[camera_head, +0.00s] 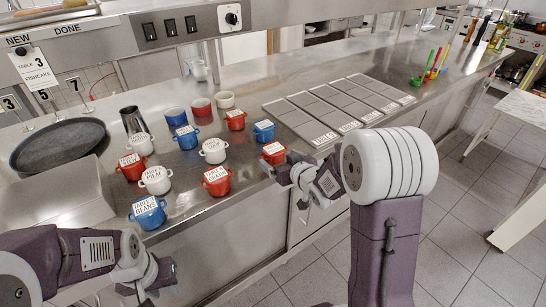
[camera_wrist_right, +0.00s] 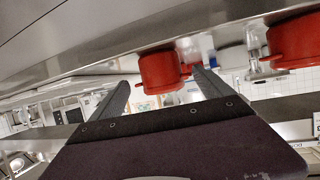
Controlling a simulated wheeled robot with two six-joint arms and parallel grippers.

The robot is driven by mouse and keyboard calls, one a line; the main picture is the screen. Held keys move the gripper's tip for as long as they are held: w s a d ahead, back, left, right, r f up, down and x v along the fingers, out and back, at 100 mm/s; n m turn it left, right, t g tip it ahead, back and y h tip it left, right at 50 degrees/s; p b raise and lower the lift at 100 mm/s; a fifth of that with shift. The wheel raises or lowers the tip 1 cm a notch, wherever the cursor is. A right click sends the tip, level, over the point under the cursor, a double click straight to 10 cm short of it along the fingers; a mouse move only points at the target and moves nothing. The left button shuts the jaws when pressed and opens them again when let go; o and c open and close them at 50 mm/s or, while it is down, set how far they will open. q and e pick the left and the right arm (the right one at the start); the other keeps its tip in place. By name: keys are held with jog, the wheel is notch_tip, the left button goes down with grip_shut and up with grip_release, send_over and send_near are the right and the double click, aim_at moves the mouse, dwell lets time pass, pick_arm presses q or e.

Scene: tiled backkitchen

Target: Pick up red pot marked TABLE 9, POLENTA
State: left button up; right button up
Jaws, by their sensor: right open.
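Several red pots with white label cards stand on the steel counter. One red pot (camera_head: 273,156) is at the counter's front edge; its label is too small to read surely. My right gripper (camera_head: 283,172) is open just in front of this pot. In the right wrist view a red pot (camera_wrist_right: 162,72) shows between the two spread fingers (camera_wrist_right: 160,82), near their tips; contact cannot be told. Other red pots are the front-middle one (camera_head: 216,187), the left one (camera_head: 132,172) and the back one (camera_head: 235,124). My left gripper (camera_head: 147,285) is low before the counter, open and empty.
Blue pots (camera_head: 150,219) and white pots (camera_head: 155,185) stand close among the red ones. A dark round pan (camera_head: 58,143) is at left. Grey label trays (camera_head: 337,105) lie right of the pots. Another red pot (camera_wrist_right: 293,45) is at the right wrist view's edge.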

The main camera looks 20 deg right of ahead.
aim_at(278, 147)
jog(key=shift+w+f, duration=0.1)
jog(key=shift+w, duration=0.15)
jog(key=x, duration=0.4)
jog(key=shift+w+a, duration=0.2)
jog(key=shift+w, duration=0.15)
jog(key=shift+s+d, duration=0.1)
jog(key=c, duration=1.8)
jog(key=shift+r, duration=0.6)
jog(key=r, duration=0.2)
jog(key=d+r+p, duration=0.1)
jog(key=r, duration=0.1)
jog(key=shift+d+r+p, duration=0.15)
jog(key=shift+p, duration=0.15)
jog(key=s+d+r+p, duration=0.2)
jog(key=d+r+p, duration=0.2)
jog(key=d, duration=0.6)
jog(key=shift+r, duration=0.85)
